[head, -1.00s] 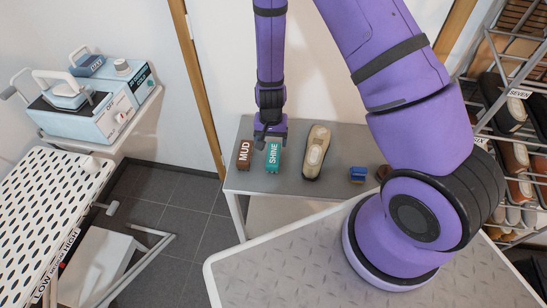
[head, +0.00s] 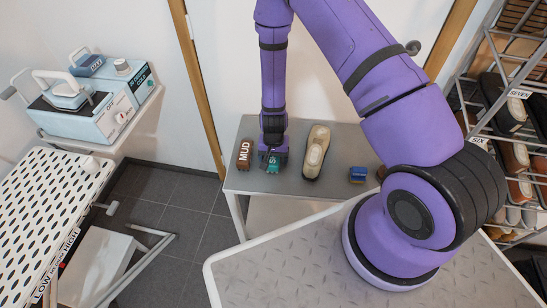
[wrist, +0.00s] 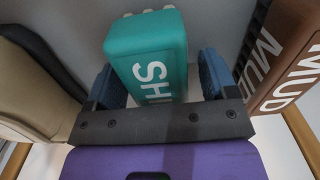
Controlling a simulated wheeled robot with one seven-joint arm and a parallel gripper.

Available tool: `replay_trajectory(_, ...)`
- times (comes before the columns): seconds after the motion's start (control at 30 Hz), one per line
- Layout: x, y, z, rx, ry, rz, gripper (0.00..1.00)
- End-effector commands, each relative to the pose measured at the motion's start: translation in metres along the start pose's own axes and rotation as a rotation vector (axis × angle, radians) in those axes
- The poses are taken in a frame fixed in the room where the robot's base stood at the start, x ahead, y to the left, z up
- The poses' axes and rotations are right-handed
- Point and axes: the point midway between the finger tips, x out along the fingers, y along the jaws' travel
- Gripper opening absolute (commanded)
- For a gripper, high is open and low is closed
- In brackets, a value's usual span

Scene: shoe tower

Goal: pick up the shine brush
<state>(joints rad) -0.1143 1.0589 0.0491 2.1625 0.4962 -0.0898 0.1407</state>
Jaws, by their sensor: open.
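The shine brush is a teal block with white lettering. In the wrist view the shine brush (wrist: 150,50) lies between the two blue finger pads of my gripper (wrist: 160,80), with part of its lettering hidden by the gripper body. My gripper is open around it, a pad on each side; a gap shows at least on the left. In the head view my gripper (head: 272,160) points down over the grey table, and only a small part of the shine brush (head: 273,167) shows below it.
The brown mud brush (head: 245,154) lies close on the left. A beige shoe (head: 316,151) lies on the right, with a small blue and yellow item (head: 357,174) beyond it. The grey table (head: 290,185) is bare in front. A shoe rack (head: 510,120) stands at the right.

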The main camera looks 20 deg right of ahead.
Motion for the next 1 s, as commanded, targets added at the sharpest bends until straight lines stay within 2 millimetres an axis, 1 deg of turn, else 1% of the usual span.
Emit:
replay_trajectory(0.2, 0.001, 0.0, 0.0, 0.0, 0.0, 0.0, 0.79)
replay_trajectory(0.23, 0.001, 0.0, 0.0, 0.0, 0.0, 0.0, 0.76)
replay_trajectory(0.27, 0.001, 0.0, 0.0, 0.0, 0.0, 0.0, 0.7)
replay_trajectory(0.3, 0.001, 0.0, 0.0, 0.0, 0.0, 0.0, 0.6)
replay_trajectory(0.37, 0.001, 0.0, 0.0, 0.0, 0.0, 0.0, 0.47)
replay_trajectory(0.4, 0.001, 0.0, 0.0, 0.0, 0.0, 0.0, 0.37)
replay_trajectory(0.47, 0.001, 0.0, 0.0, 0.0, 0.0, 0.0, 0.24)
replay_trajectory(0.5, 0.001, 0.0, 0.0, 0.0, 0.0, 0.0, 0.22)
replay_trajectory(0.77, 0.0, 0.0, 0.0, 0.0, 0.001, 0.0, 0.22)
replay_trajectory(0.87, -0.004, 0.0, -0.001, 0.0, 0.001, -0.001, 0.22)
replay_trajectory(1.0, -0.015, -0.001, -0.001, -0.001, 0.003, -0.001, 0.22)
